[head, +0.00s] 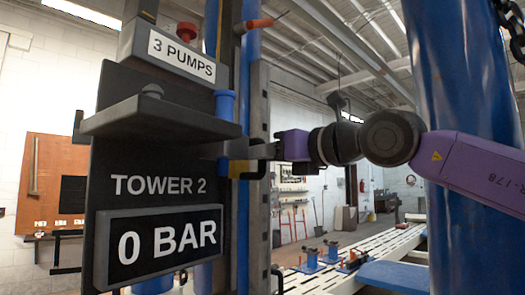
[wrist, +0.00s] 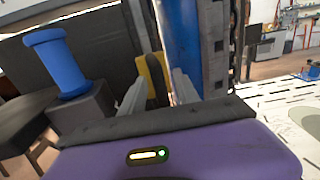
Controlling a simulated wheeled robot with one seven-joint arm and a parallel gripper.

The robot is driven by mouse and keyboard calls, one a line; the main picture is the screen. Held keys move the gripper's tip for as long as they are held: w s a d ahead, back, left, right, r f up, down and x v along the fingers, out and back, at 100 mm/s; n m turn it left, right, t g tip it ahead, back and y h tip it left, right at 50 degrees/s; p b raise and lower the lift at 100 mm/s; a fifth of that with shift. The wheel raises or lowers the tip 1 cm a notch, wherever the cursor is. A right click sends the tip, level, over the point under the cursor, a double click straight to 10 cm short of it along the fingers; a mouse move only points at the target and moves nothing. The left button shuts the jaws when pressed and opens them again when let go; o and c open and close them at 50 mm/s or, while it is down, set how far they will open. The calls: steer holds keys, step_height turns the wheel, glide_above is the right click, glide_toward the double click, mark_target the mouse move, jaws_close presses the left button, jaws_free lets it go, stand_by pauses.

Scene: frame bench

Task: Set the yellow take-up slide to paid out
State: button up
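The yellow take-up slide (head: 237,168) is a small block on the right side of the Tower 2 unit, partly hidden by my gripper (head: 250,160) in the head view. In the wrist view, the yellow slide (wrist: 152,72) shows past the gap between my two fingers (wrist: 157,92), with a dark upright part in front of it. My fingers stand apart on either side of that dark part. I cannot tell whether they touch it. The slide's position along its travel cannot be read.
The dark Tower 2 panel (head: 160,187) carries a "0 BAR" display (head: 167,240) and a "3 PUMPS" label (head: 181,53). A blue cylinder (wrist: 58,62) stands left of my fingers. A blue post (wrist: 180,40) is close on their right. A thick blue column (head: 465,80) stands behind my arm.

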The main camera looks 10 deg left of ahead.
steer(key=shift+w+a, duration=0.15)
steer(key=shift+a, duration=0.05)
steer(key=shift+c, duration=0.2)
jaws_close()
stand_by(1.2)
